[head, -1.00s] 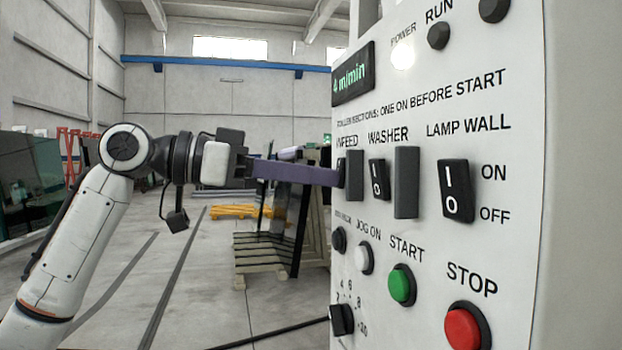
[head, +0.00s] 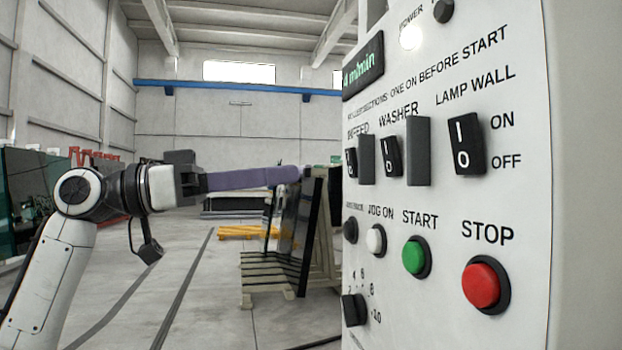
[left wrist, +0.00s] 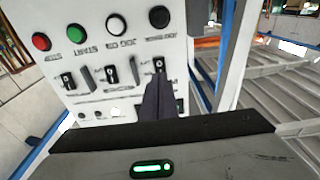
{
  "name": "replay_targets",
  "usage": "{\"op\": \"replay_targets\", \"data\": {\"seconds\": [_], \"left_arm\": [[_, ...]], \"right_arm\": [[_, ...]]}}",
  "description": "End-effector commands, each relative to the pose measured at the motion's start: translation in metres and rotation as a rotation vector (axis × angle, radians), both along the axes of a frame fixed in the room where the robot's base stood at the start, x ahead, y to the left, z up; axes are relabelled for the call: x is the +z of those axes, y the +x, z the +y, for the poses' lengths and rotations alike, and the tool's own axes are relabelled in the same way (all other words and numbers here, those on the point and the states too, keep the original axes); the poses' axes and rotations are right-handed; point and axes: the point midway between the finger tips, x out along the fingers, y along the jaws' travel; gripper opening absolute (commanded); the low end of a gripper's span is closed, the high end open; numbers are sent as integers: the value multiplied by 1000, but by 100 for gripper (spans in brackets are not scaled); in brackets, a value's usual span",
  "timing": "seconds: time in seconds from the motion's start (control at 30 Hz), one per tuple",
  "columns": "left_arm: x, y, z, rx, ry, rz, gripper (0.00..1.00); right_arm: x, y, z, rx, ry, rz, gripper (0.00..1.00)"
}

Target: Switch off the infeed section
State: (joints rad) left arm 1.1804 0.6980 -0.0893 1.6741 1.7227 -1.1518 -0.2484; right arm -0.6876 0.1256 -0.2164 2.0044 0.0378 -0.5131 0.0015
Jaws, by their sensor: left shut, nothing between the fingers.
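The control panel (head: 440,215) fills the right of the head view. The black infeed rocker switch (head: 351,161) is at its far left edge, seen very obliquely and partly beside a grey guard (head: 367,160). The infeed switch also shows in the left wrist view (left wrist: 159,65), just beyond my fingertips. Which side of the rocker is pressed in is hard to tell. My left gripper (head: 303,174) has its purple fingers shut and empty, pointing at the panel, with a visible gap to it in the head view. My right gripper is not in view.
The washer switch (head: 391,156) and lamp wall switch (head: 466,144) sit to the right of infeed. Below are a white jog button (head: 376,240), green start button (head: 414,257) and red stop button (head: 481,284). A glass rack (head: 290,235) stands behind on open floor.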

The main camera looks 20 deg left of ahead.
Motion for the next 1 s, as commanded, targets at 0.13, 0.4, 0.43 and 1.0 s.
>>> {"op": "replay_targets", "data": {"seconds": [0.13, 0.4, 0.43, 1.0], "left_arm": [[-6, -17, 27, 2, 2, 1, 0], [-8, -34, 52, 0, 2, 1, 0], [-8, -35, 53, 0, 2, 1, 0], [-7, -36, 54, -1, 1, 0, 0]], "right_arm": [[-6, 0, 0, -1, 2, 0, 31], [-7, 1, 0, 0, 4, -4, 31], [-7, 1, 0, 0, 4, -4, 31], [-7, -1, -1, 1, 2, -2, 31]]}}
